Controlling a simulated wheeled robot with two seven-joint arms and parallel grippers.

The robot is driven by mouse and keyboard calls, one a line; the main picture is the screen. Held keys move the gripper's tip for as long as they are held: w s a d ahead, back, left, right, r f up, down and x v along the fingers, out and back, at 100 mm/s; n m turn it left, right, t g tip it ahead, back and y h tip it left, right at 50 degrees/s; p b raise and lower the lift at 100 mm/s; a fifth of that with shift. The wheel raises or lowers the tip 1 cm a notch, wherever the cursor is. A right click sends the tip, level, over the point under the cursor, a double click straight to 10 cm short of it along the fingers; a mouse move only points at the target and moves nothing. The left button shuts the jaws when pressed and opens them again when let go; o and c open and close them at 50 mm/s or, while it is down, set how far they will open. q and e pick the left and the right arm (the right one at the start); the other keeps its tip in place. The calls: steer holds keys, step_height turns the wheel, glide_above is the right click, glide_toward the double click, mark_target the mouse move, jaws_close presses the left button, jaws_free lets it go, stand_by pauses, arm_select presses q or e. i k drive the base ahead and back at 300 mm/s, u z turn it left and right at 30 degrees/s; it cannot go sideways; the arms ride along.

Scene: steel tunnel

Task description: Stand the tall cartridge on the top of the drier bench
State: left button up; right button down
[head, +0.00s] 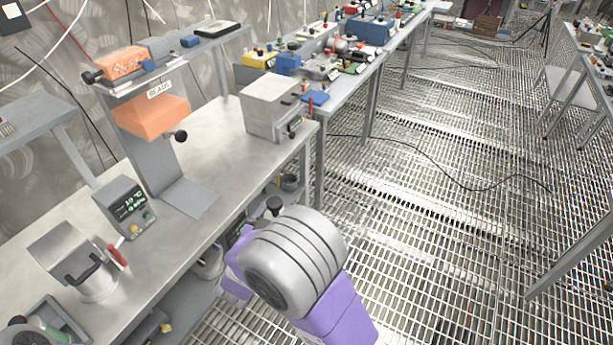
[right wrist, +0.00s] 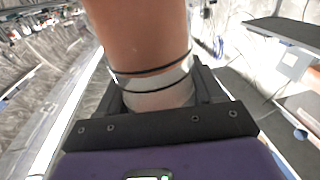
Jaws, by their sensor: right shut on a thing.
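The tall cartridge (right wrist: 140,35) fills the upper middle of the right wrist view. It is a brownish-orange cylinder with a pale, clear-looking band and dark rings at the near end. My right gripper (right wrist: 158,92) is shut on that banded end, with a black finger on each side. The cartridge's far end is out of frame. In the head view my right arm hides the gripper and most or all of the cartridge, beside the front edge of a long grey bench. This looks like the drier bench, and its top (head: 160,265) has bare metal in front. My left gripper is not in view.
On the bench are a stand with an orange block (head: 150,117) labelled BEADS, a grey box (head: 270,107), a small display unit (head: 126,207) and a metal canister (head: 93,283). A lower shelf holds several items. Grating floor lies open at right.

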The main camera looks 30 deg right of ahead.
mark_target(236, 163)
steer(key=z, duration=0.6)
steer(key=k, duration=0.8)
steer(key=z, duration=0.75)
steer(key=i, duration=1.35)
steer(key=u, duration=1.35)
steer(key=i, duration=0.8)
steer(key=u, duration=0.8)
